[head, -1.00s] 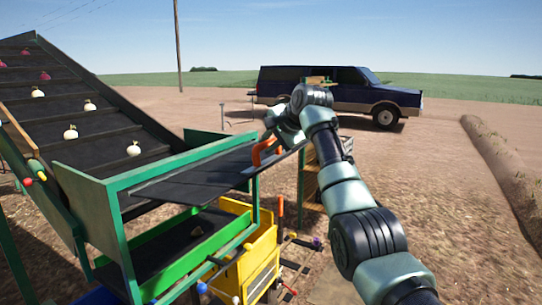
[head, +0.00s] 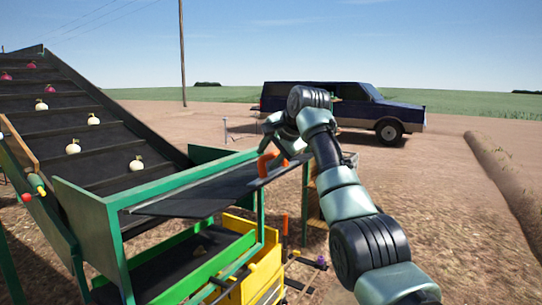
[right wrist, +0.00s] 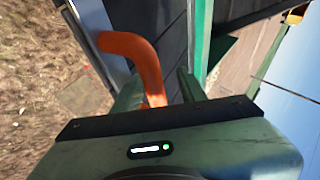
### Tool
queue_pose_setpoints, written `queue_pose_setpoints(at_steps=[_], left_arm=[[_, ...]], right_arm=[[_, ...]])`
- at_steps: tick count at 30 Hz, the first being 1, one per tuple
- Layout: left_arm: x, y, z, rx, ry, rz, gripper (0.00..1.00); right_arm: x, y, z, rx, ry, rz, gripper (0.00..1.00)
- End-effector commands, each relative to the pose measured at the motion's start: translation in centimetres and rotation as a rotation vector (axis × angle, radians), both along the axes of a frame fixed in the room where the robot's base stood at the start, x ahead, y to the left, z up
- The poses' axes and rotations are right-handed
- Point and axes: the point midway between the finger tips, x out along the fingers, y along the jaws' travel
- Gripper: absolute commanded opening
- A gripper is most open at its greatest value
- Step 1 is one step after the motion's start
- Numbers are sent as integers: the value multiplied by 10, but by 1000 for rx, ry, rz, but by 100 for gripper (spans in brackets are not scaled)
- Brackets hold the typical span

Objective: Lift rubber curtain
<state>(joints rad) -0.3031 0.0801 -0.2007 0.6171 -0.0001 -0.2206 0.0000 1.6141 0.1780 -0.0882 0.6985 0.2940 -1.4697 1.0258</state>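The rubber curtain (head: 205,191) is a dark flat sheet at the green-framed end of the conveyor. It is lifted and sticks out nearly level beyond the frame. An orange handle (head: 264,163) is at its outer edge. My right gripper (head: 274,150) is at this handle. In the right wrist view, the fingers of my right gripper (right wrist: 160,88) are on both sides of the orange handle (right wrist: 145,57) and appear closed on it. The arm hides part of the curtain's far edge in the head view. My left gripper is not in view.
The sloping conveyor (head: 75,110) carries white and red onions. Below the curtain are a lower black belt (head: 170,266) and a yellow crate (head: 262,272). A wooden-sided stand is behind my arm. A dark blue van (head: 400,113) stands farther back on open ground.

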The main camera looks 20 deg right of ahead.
Motion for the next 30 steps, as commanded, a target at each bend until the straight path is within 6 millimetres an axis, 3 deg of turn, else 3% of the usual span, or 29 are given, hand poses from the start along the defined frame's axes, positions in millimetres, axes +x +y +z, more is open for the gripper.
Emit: queue_pose_setpoints(at_steps=[8, 19, 30], left_arm=[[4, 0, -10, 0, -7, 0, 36], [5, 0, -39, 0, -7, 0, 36], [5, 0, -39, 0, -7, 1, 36]], right_arm=[[-8, -2, 7, -1, -6, -2, 41], [-49, -4, 44, 0, -1, 1, 41], [-54, -4, 50, -2, 2, 1, 41]])
